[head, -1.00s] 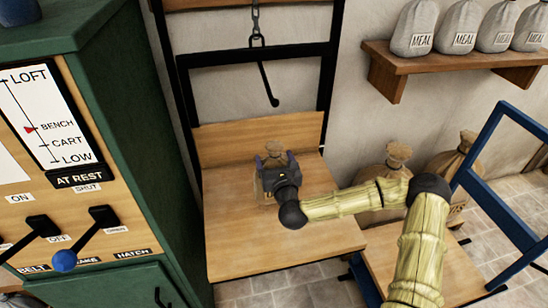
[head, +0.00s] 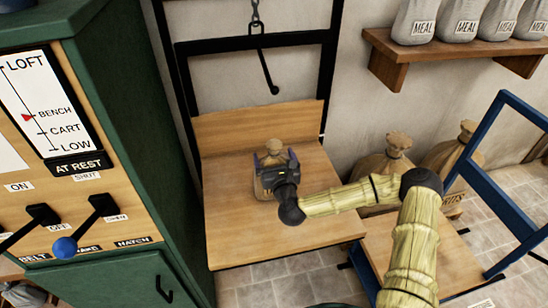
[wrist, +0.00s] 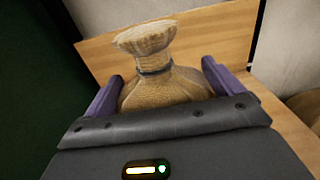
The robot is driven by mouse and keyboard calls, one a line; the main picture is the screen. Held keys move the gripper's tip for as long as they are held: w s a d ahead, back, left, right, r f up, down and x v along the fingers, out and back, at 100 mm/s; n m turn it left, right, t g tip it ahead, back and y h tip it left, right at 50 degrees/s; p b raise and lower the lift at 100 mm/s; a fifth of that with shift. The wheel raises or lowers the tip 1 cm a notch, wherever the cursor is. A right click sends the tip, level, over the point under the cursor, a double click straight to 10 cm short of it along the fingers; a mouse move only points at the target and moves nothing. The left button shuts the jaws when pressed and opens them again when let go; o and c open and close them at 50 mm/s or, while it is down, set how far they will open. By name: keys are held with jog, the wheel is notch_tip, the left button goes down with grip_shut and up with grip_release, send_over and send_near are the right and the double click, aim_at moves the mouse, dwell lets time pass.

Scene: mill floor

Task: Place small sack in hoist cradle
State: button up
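The small sack (head: 268,174) is tan with a tied neck. It is upright between the purple fingers of my gripper (head: 275,160), over the middle of the hoist cradle's wooden bed (head: 235,225). In the wrist view, the sack (wrist: 165,88) has a finger close against each side, and my gripper (wrist: 162,88) looks shut on it. The gripper body hides the sack's lower part, so I cannot tell whether its base touches the bed. The cradle has a wooden backboard and a black frame.
Larger sacks (head: 385,165) and a blue-framed cart (head: 440,260) stand right. Meal sacks line a wall shelf (head: 440,55).

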jog(key=shift+o, duration=0.4)
jog(key=shift+r, duration=0.2)
jog(key=v, duration=1.2)
jog(key=shift+b, duration=0.45)
